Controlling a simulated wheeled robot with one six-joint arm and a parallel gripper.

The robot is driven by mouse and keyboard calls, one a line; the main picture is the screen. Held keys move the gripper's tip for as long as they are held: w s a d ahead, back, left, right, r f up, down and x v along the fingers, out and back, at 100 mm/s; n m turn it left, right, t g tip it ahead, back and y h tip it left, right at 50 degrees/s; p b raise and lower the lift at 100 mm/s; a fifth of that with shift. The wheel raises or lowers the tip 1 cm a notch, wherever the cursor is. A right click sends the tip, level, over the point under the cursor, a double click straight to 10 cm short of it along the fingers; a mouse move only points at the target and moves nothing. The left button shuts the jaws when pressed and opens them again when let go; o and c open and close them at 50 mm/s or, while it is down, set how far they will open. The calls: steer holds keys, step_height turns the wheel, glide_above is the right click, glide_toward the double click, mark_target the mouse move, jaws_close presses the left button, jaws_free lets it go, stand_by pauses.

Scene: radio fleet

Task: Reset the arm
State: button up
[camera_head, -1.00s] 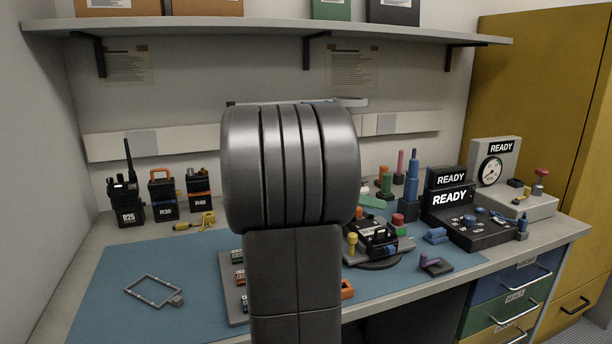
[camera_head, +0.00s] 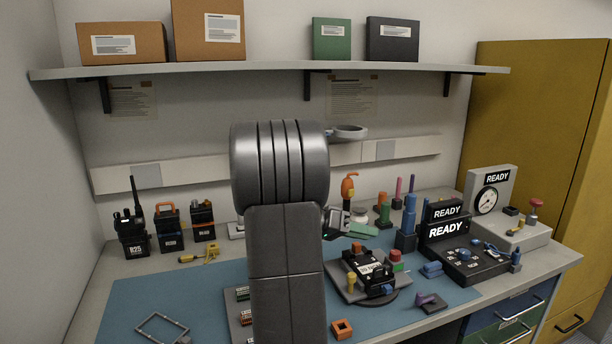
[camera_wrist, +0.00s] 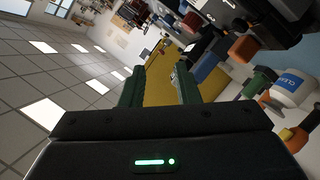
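My gripper shows in the wrist view (camera_wrist: 158,75) with its two green fingers apart and nothing between them. In the head view my gripper (camera_head: 352,230) is partly hidden behind my thick grey arm links, which rise through the middle of the picture. It points to the right, above the back of the bench.
A radio on a round stand (camera_head: 372,272) is right of my arm. Several radios, including one with an antenna (camera_head: 132,238), stand at the left. READY displays (camera_head: 446,228), a gauge unit (camera_head: 490,197) and a blue tower (camera_head: 407,225) stand right. A shelf (camera_head: 270,68) runs above.

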steer(key=shift+w+a+r+n+p, duration=0.2)
steer(key=shift+w+n+p, duration=0.15)
steer(key=shift+p, duration=0.6)
steer(key=shift+f, duration=0.1)
steer(key=shift+d, duration=0.15)
